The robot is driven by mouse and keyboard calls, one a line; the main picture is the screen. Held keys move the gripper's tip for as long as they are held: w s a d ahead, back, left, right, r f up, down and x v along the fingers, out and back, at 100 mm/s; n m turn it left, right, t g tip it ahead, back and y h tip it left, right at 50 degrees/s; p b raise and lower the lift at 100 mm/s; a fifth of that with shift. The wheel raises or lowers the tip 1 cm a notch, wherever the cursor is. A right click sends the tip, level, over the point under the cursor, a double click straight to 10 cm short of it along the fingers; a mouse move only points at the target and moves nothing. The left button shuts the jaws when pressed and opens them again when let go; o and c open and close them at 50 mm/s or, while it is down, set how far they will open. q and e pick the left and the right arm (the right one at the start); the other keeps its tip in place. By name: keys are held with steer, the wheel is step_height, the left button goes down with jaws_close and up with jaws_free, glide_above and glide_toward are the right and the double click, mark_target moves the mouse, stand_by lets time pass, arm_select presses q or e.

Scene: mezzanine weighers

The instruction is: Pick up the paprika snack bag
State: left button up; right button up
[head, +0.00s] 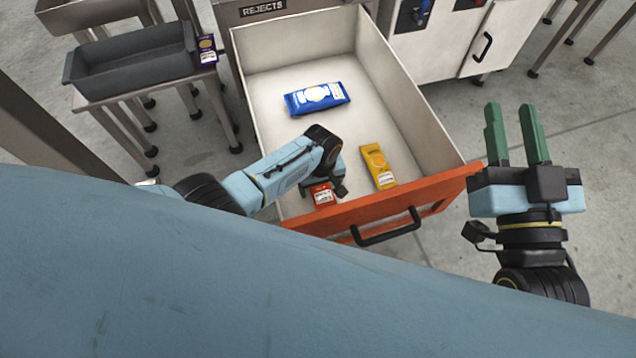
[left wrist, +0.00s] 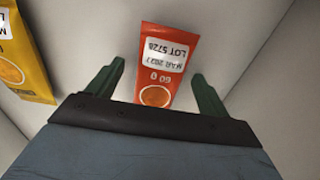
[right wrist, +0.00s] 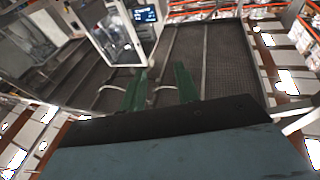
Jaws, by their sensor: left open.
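The paprika snack bag, a small red-orange packet (head: 323,196), lies in the open rejects drawer near its front wall. In the left wrist view the red-orange bag (left wrist: 166,62) shows a white lot label and a round picture; its flavour name is not legible. My left gripper (left wrist: 158,78) is open, with one green finger on each side of the bag. In the head view its fingers are hidden beneath the wrist, and part of the bag is covered. I cannot tell whether the fingers touch it. My right gripper (head: 515,115) is open and empty, outside the drawer to the right.
A yellow bag (head: 378,165) lies to the right in the drawer, and a blue bag (head: 317,98) lies further back. The orange drawer front (head: 455,192) and pale side walls bound the space. A grey tray (head: 130,62) and a purple packet (head: 207,50) stand at the left.

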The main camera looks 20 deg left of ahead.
arm_select(q)
steer(key=shift+f, duration=0.4)
arm_select(e)
steer(key=shift+s+a+r+t, duration=0.1)
steer(key=shift+s+r+t, duration=0.15)
steer(key=shift+r+t, duration=0.3)
steer(key=shift+s+r+t, duration=0.2)
steer(key=shift+r+t, duration=0.15)
steer(key=shift+r, duration=0.35)
arm_select(q)
steer(key=c, duration=1.1)
steer(key=shift+o, duration=0.2)
arm_select(e)
steer(key=shift+f, duration=0.1)
